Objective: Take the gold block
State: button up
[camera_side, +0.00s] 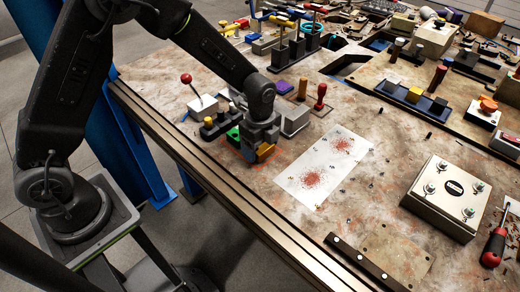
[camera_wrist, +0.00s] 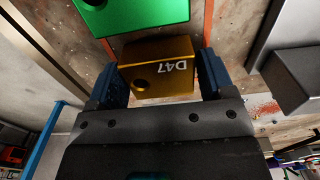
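The gold block (camera_wrist: 160,72) has a dark round hole and the marking "D47". In the wrist view it lies between the two blue fingers of my gripper (camera_wrist: 160,82). The fingers are apart on either side of it, and narrow gaps seem to show, so the gripper looks open around the block. Whether the fingers touch the block is hard to see.
A green block (camera_wrist: 135,12) sits close beyond the gold one. A grey box (camera_side: 294,122) stands just right of the gripper, and a box with a red-knobbed lever (camera_side: 201,107) behind left. A white speckled sheet (camera_side: 318,172) lies flat to the right. The table's front rail (camera_side: 215,180) is near.

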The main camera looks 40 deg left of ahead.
jog(key=c, duration=0.7)
jog(key=shift+r, duration=3.8)
